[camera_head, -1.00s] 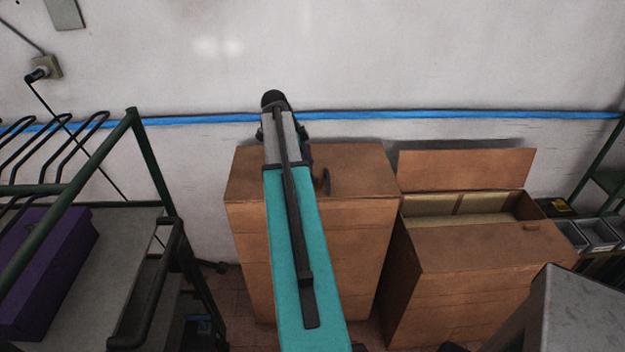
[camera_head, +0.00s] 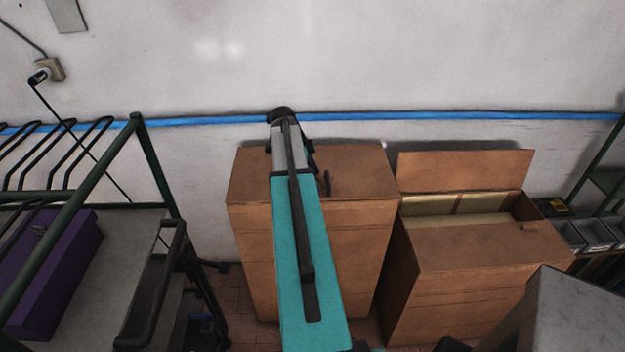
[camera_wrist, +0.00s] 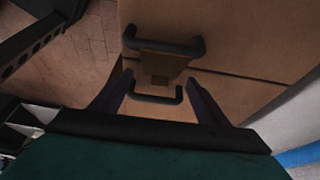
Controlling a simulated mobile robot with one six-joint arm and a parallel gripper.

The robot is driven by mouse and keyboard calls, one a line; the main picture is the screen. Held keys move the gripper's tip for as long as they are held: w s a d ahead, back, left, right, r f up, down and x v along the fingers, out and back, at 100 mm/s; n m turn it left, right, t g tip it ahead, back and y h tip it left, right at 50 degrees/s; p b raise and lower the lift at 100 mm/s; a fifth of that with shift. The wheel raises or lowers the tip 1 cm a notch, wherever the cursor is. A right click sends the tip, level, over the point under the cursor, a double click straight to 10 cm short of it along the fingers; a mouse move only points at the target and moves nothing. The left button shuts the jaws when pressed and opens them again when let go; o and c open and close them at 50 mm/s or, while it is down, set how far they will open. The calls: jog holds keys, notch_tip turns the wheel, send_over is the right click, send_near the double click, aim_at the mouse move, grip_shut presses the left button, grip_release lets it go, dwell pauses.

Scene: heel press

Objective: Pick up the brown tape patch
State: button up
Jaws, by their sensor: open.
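In the wrist view my gripper (camera_wrist: 158,73) is open. Its dark fingers reach forward with a gap between them over brown cardboard-like panels. A small darker brown square (camera_wrist: 161,81), which looks like the brown tape patch, shows in this gap near a seam. It is apart from both fingers, and the gap holds nothing. How far the fingertips are above it is hard to tell. In the head view my arm hides most of the gripper over the left brown box (camera_head: 362,170); the patch cannot be made out there.
An open brown box (camera_head: 480,255) with a raised flap stands to the right. A green rack (camera_head: 155,165) and a purple box (camera_head: 50,270) are at left. A pale wall with a blue stripe (camera_head: 450,116) is close behind. Grey bins (camera_head: 597,233) sit far right.

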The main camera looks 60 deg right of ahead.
jog(key=shift+s+d+f, duration=0.1)
jog(key=shift+f, duration=0.25)
jog(key=shift+c, duration=0.5)
jog(key=c, duration=0.8)
jog(key=shift+c, duration=0.3)
jog(key=shift+r, duration=0.15)
notch_tip(320, 180, up, 10)
jog(key=b, duration=0.3)
jog(key=shift+f, duration=0.2)
